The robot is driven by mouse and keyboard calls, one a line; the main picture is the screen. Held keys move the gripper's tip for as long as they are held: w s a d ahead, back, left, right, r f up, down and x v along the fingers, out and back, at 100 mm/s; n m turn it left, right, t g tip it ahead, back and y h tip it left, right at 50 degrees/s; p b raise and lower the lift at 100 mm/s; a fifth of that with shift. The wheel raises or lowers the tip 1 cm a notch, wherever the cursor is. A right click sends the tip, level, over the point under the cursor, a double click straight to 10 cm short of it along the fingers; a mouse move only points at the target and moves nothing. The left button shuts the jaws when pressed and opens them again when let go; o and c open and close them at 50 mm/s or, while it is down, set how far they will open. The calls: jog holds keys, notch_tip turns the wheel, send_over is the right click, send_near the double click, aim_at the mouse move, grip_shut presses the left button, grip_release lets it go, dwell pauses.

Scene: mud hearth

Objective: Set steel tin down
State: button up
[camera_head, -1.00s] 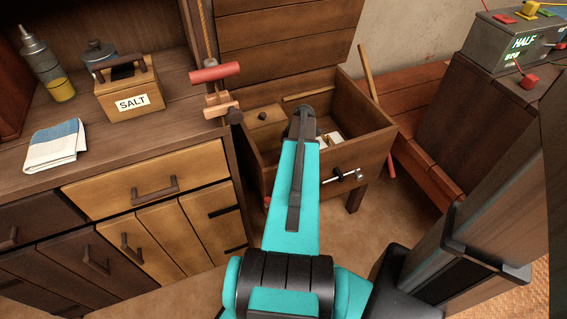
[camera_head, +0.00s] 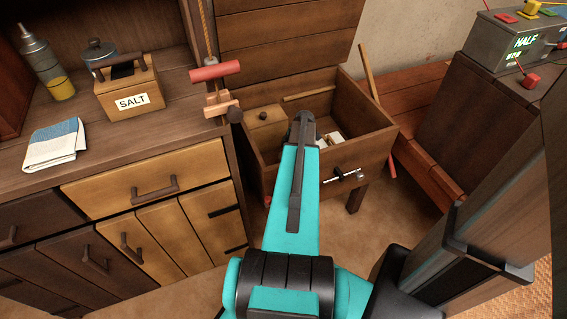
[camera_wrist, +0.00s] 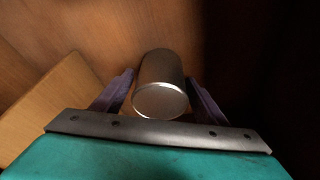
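The steel tin (camera_wrist: 161,100) is a plain grey cylinder in the wrist view, its round end facing the camera. My gripper (camera_wrist: 160,77) has its two purple fingers on either side of the tin, close against it, and looks shut on it. In the head view my arm reaches into the open wooden chest, and the arm hides the gripper and the tin. I cannot tell whether the tin touches the chest floor.
The wooden chest (camera_head: 345,153) has its lid raised and holds pale items (camera_head: 331,138) beside my arm. A lighter wood piece (camera_wrist: 45,110) lies left of my gripper. A counter with a salt box (camera_head: 128,92) stands left; a grey console (camera_head: 512,42) stands right.

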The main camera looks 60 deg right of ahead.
jog(key=p+v, duration=0.1)
jog(key=v, duration=1.1)
jog(key=shift+r, duration=0.2)
jog(key=shift+r+p, duration=0.1)
jog(key=shift+p, duration=0.25)
dwell(0.4)
